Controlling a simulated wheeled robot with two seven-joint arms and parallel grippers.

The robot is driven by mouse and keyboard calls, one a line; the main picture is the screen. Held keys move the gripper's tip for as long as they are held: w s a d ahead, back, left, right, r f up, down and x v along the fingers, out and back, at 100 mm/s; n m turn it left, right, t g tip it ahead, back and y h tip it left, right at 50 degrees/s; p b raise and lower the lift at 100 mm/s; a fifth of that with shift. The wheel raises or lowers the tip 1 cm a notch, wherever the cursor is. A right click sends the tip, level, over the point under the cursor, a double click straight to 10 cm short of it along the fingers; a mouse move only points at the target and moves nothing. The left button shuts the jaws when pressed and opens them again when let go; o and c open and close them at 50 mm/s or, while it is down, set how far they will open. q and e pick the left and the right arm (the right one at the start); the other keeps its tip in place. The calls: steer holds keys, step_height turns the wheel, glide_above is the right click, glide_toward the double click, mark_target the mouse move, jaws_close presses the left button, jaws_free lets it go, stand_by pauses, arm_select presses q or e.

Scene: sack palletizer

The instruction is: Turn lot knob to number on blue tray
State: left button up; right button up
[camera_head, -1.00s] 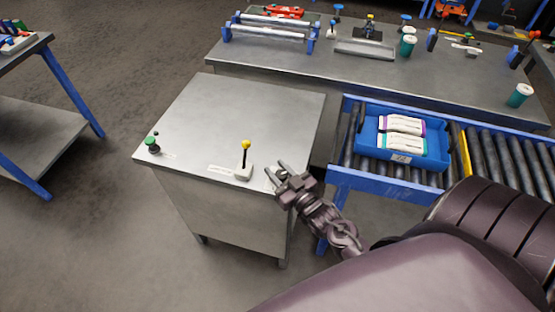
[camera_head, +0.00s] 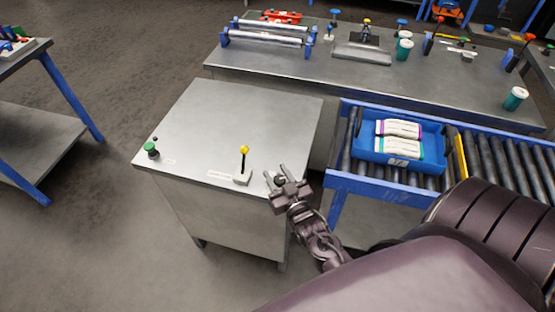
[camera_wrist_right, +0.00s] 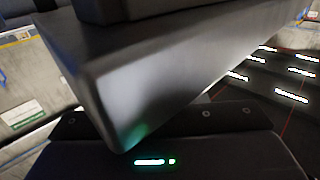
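The blue tray (camera_head: 372,158) sits on the roller conveyor at right, with white and purple-green sacks inside. A small white tag (camera_head: 398,161) is on its front; its number is too small to read. My right gripper (camera_head: 276,174) is at the right front corner of the grey cabinet top (camera_head: 238,118), its two fingers spread apart. A small dark round shape shows between the fingers; I cannot tell whether it is the lot knob or part of the gripper. No knob dial is readable. The right wrist view shows mostly a dark block close up. My left gripper is not in view.
A yellow-tipped lever (camera_head: 243,165) on a white base stands just left of the right gripper. A green-topped knob (camera_head: 151,149) is at the cabinet's left corner. The conveyor (camera_head: 340,175) borders the cabinet at right. The middle of the cabinet top is clear.

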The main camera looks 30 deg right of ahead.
steer(key=shift+o, duration=1.4)
steer(key=shift+s, duration=0.1)
steer(key=s, duration=0.4)
steer(key=s+a+b, duration=0.1)
steer(key=s, duration=0.1)
steer(key=shift+s+f, duration=0.1)
steer(key=shift+s, duration=0.65)
steer(key=shift+s, duration=0.1)
